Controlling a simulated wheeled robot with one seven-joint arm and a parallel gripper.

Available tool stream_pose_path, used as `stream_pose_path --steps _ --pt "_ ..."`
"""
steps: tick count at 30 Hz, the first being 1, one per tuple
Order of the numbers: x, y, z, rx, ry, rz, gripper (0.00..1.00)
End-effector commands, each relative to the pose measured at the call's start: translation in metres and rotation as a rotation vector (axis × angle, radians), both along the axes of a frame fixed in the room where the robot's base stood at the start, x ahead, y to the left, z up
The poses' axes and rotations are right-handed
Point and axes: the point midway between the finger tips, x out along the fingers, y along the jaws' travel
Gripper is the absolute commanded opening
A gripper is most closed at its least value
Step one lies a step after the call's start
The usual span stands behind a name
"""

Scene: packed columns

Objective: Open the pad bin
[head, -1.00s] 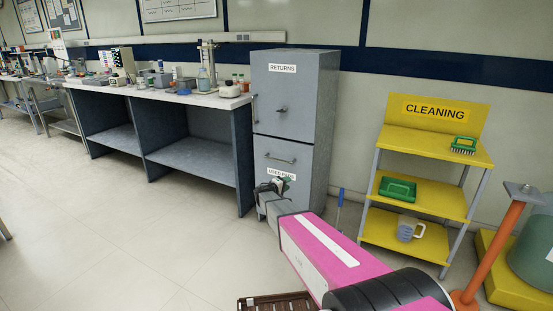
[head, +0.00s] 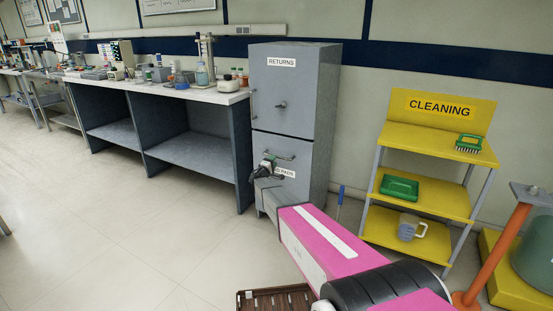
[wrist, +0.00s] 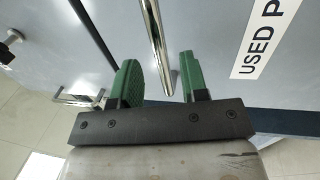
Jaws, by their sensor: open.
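The pad bin is the lower front (head: 272,192) of a grey cabinet, with a label that my gripper partly covers. In the wrist view its label (wrist: 266,38) reads "USED P…". A horizontal bar handle (head: 281,156) sits above the label, and the front is closed. My gripper (head: 266,163) is open at the left end of this handle. In the wrist view the chrome bar (wrist: 153,40) runs between the two green fingers of the gripper (wrist: 158,62), with a gap on both sides. I cannot tell how deep the bar sits between them.
The "RETURNS" door (head: 282,95) above is closed. A lab bench (head: 160,88) stands to the left and a yellow cleaning shelf (head: 425,195) to the right. A brown slatted crate (head: 275,300) is on the floor near me. The floor left of the cabinet is clear.

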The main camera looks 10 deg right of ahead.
Motion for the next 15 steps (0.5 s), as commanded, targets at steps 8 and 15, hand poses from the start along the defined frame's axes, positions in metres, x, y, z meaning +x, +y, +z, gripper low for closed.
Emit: stream_pose_path --steps 8,15 --pt "0.033 -0.023 0.008 0.0 0.0 -0.001 0.41" --pt "0.035 -0.026 0.009 0.0 0.0 0.0 0.41"
